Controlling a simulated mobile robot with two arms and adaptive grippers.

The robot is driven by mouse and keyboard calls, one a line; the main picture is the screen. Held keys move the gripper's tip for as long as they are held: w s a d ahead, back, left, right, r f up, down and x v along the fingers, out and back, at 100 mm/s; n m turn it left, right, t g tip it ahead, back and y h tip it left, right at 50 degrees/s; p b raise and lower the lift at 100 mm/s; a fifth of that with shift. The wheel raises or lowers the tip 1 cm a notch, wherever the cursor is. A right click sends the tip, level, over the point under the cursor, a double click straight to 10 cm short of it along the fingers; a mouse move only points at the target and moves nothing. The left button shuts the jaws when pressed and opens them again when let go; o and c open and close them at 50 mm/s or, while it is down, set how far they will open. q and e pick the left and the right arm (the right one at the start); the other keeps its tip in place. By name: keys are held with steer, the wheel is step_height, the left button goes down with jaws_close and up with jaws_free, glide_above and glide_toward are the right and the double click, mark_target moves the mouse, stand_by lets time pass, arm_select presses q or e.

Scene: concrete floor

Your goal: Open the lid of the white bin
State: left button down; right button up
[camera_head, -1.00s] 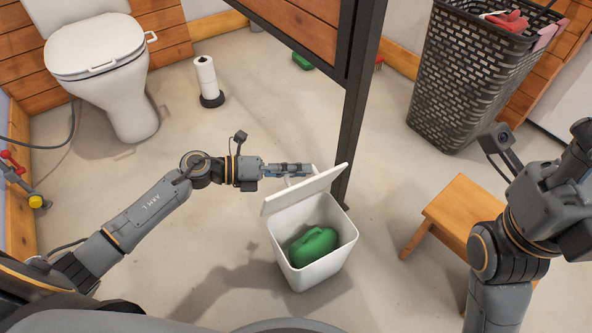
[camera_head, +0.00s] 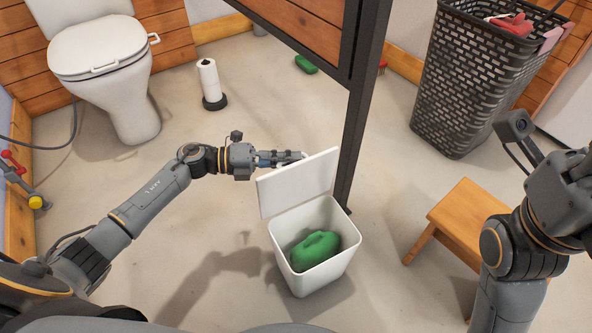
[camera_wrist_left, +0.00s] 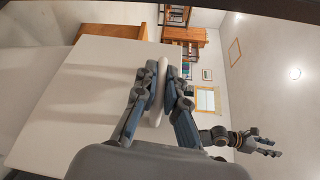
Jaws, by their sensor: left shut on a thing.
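The white bin (camera_head: 318,278) stands upright on the floor at lower centre in the head view. Its white lid (camera_head: 298,184) is raised steeply, well clear of the opening. My left gripper (camera_head: 292,157) is at the lid's upper edge. In the left wrist view, my left gripper (camera_wrist_left: 164,88) is shut on a white handle-like bar (camera_wrist_left: 160,90) beside the broad white lid panel (camera_wrist_left: 80,95). A green rounded container (camera_head: 315,250) lies inside the bin. My right gripper shows with its fingers apart in the left wrist view (camera_wrist_left: 262,141).
A dark post (camera_head: 356,130) stands just behind the bin. A wooden stool (camera_head: 462,215) is to its right, and a dark laundry basket (camera_head: 465,85) farther back. A toilet (camera_head: 105,70) and a paper roll stand (camera_head: 211,85) are at upper left.

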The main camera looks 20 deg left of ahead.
arm_select(q)
steer(key=shift+w+a+f+n, duration=0.25)
steer(key=shift+w+a+n, duration=0.2)
steer(key=shift+a+n, duration=0.05)
steer(key=c, duration=1.4)
jaws_free()
steer(key=shift+a, duration=0.1)
steer(key=f+v, duration=0.1)
steer(key=v, duration=1.1)
steer(key=shift+r, duration=0.4)
